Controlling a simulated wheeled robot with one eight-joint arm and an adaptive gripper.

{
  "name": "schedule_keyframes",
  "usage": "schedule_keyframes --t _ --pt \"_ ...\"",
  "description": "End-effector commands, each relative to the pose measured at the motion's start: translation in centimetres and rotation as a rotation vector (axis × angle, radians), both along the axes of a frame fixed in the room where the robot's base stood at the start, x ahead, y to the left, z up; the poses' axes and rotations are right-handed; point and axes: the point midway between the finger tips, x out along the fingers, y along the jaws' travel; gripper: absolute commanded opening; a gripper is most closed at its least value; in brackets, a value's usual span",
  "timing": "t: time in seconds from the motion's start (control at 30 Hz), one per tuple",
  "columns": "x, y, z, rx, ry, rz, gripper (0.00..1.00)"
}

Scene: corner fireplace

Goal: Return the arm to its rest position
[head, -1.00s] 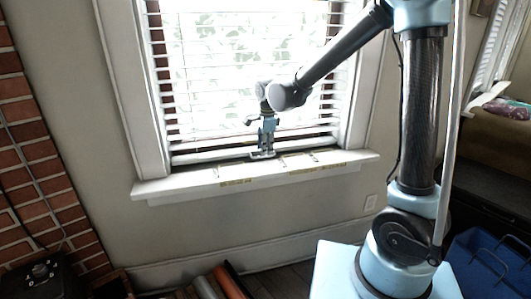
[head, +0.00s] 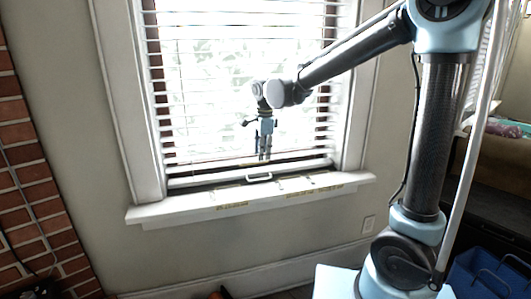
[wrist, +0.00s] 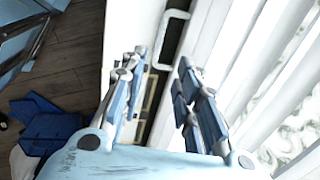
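My arm reaches left from its upright column, and my gripper (head: 264,157) hangs fingers-down in front of the window blinds. The gripper is open, with a clear gap between its blue fingers in the wrist view (wrist: 160,78). It holds nothing. A white handle (head: 259,177) is just below the fingertips at the bottom of the window, and a gap shows between them. The handle also appears as a white loop ahead of the fingers in the wrist view (wrist: 172,38).
The windowsill (head: 160,213) juts out below the gripper. White blinds (head: 215,110) are close behind it. A brick surround (head: 25,190) is at the far left. A blue crate (head: 488,276) stands at the lower right. Open space lies in front of the sill.

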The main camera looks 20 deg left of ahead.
Motion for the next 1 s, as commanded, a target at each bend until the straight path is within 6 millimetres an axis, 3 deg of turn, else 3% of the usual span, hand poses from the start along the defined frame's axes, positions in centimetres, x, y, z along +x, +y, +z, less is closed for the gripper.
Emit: schedule_keyframes --t 0.17,0.47,0.7,1.0 --pt "0.4 -2.4 0.4 -0.007 -0.005 0.026 0.3" --pt "0.6 -13.9 1.5 -0.052 -0.03 0.2 0.3" --pt "-1.2 -22.8 1.3 -0.091 -0.048 0.355 0.3" --pt "-5.4 -32.1 -0.5 -0.144 -0.067 0.548 0.3"
